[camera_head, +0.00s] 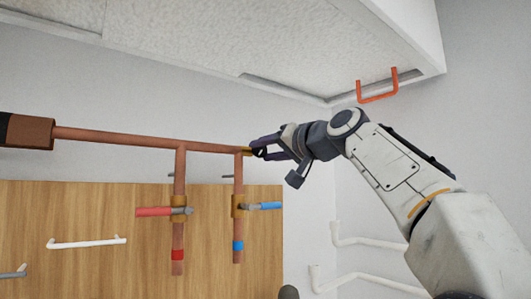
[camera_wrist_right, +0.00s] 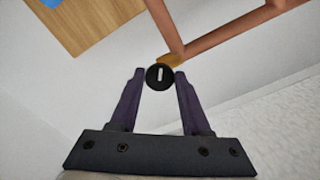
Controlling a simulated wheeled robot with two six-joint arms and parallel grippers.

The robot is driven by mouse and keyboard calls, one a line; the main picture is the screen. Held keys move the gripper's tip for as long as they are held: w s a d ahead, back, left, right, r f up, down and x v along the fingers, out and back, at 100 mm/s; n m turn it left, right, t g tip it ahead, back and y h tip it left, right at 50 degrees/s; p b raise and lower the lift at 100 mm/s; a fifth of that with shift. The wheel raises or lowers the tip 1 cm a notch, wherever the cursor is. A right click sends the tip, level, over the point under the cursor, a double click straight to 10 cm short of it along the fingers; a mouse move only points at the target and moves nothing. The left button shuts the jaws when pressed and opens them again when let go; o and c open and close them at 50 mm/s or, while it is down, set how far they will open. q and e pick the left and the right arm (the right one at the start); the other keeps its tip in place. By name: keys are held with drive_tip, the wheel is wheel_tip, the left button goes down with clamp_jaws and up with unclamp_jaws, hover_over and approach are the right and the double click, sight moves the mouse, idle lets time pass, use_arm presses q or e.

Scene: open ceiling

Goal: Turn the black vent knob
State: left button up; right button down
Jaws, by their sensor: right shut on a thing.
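The black vent knob (camera_wrist_right: 160,77) is a round black disc with a white bar mark, at the end of a brass fitting (camera_wrist_right: 171,60) on the copper pipe. In the right wrist view it sits between the purple fingertips of my right gripper (camera_wrist_right: 159,75), which is shut on it. The white bar stands nearly upright in that view. In the head view my right gripper (camera_head: 257,149) reaches the right end of the horizontal copper pipe (camera_head: 120,138), and its fingers partly hide the knob. My left gripper is not in view.
Below the pipe are a red-handled valve (camera_head: 155,212) and a blue-handled valve (camera_head: 262,206) on vertical copper pipes. A wooden panel (camera_head: 90,215) with a white handle (camera_head: 87,243) stands behind. An orange handle (camera_head: 378,97) hangs from the ceiling edge. White pipes (camera_head: 365,242) run at lower right.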

drive_tip(key=shift+a+f+n, duration=0.1)
drive_tip(key=shift+f+n, duration=0.05)
drive_tip(key=shift+n, duration=0.25)
drive_tip(key=shift+c, duration=2)
unclamp_jaws()
drive_tip(key=b+v, duration=0.4)
drive_tip(key=v, duration=0.6)
drive_tip(key=shift+s, duration=0.2)
drive_tip(key=shift+w+d, duration=0.1)
drive_tip(key=shift+d, duration=0.1)
